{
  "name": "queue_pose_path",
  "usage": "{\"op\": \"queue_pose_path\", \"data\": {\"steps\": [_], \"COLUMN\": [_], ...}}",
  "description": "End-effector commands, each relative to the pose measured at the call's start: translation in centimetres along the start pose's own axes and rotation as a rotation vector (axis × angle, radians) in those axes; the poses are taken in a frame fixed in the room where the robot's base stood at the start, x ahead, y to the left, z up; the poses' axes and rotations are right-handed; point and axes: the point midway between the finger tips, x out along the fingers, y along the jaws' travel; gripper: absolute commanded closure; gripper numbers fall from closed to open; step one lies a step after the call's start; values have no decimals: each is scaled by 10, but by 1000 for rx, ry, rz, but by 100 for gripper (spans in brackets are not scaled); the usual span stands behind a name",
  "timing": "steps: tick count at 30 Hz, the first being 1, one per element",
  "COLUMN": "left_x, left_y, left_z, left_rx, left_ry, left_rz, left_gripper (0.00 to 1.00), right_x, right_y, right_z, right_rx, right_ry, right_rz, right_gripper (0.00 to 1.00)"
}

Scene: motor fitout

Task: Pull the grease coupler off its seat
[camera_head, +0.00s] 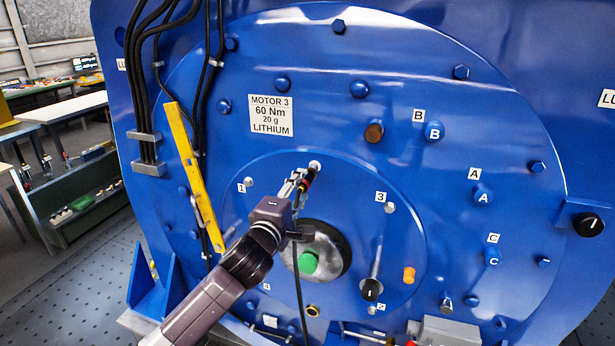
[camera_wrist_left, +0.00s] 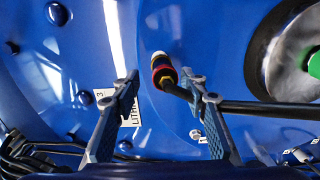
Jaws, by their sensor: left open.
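The grease coupler (camera_wrist_left: 163,72) is a small stubby fitting with a pale tip and red, black and gold bands. It sits against the blue motor face, with a black hose (camera_wrist_left: 260,107) running right from it. In the head view the coupler (camera_head: 310,174) is small and partly hidden by my gripper. My left gripper (camera_head: 299,183) reaches up to it from the lower left. In the left wrist view my left gripper (camera_wrist_left: 160,84) is open, its fingers on either side of the coupler. The hose passes by the right finger. I cannot tell whether a finger touches. My right gripper is out of view.
A yellow bar (camera_head: 190,170) leans on the motor's left side, near black cables (camera_head: 145,90). A green knob (camera_head: 308,263) in a dark ring lies below the gripper. A black-knobbed lever (camera_head: 372,288) and bolts stick out nearby. Workbenches (camera_head: 60,110) stand at far left.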

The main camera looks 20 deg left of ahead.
Motion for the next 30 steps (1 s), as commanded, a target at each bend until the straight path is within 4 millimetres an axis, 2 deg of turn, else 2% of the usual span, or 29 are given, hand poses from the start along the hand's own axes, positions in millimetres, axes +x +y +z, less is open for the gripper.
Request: {"op": "queue_pose_path", "data": {"steps": [3, 6, 15, 21, 30], "left_x": [15, 30, 68, 80, 82], "left_y": [0, 0, -2, 0, 0], "left_z": [-1, -1, -1, -1, -1], "left_rx": [4, 4, -2, 0, 1], "left_ry": [3, 1, 2, 1, 1], "left_rz": [1, 2, 0, 0, 0], "left_gripper": [60, 60, 60, 60, 60], "right_x": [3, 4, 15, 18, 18], "right_y": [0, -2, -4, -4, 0], "right_z": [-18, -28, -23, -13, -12], "right_rx": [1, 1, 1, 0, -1], "right_ry": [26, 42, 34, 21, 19], "right_rz": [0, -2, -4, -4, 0], "right_gripper": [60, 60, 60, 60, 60]}}
